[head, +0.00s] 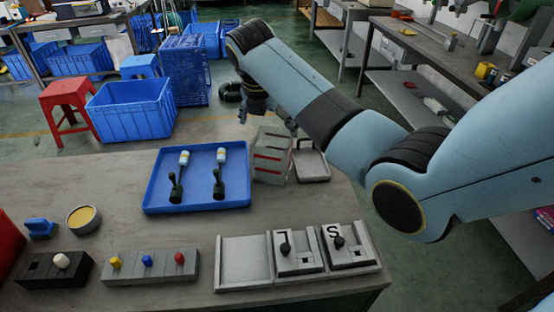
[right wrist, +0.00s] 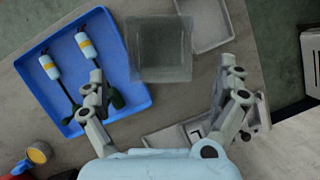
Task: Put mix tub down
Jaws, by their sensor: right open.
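The mix tub appears to be the translucent grey square box with red lines (head: 271,158), between the blue tray and a small pale tray. It looks slightly tilted in the head view, and I cannot tell if its base is flat on the table. In the right wrist view the tub (right wrist: 158,48) shows from above, ahead of and between my fingers. My left gripper is out of view.
The blue tray (head: 152,201) holds two white-and-yellow tools with dark ends. The small pale tray (head: 322,176) lies right of the tub. In front are a compartment fixture (head: 243,262), a peg block (head: 133,277) and a round yellow-filled pot (head: 83,219). The table's right edge is close.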

